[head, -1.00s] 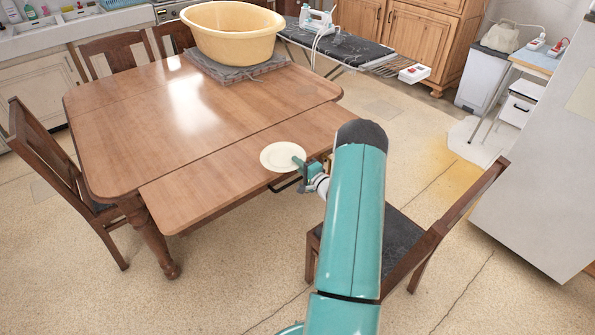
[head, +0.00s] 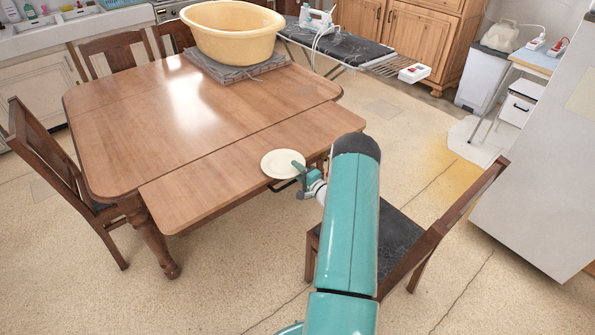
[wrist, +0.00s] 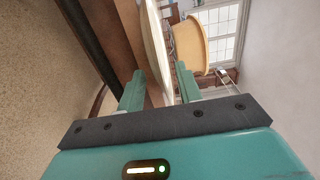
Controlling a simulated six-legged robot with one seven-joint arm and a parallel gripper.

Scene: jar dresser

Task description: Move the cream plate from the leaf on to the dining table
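The cream plate (head: 282,164) is at the near edge of the table's leaf (head: 215,187), and it looks flat. The dining table (head: 150,100) is brown wood; its main top lies behind the leaf. My gripper (head: 298,172) is at the plate's right rim in the head view. In the wrist view, the plate (wrist: 154,40) shows edge-on between the two green fingers of my gripper (wrist: 160,78). The fingers stand apart, with gaps beside the rim. Whether the plate's underside touches the leaf is hard to tell.
A large yellow tub (head: 233,32) stands on a grey board (head: 232,70) at the table's far right. The middle of the tabletop is clear. A chair (head: 400,240) stands right of my arm, and another (head: 60,180) at the table's left.

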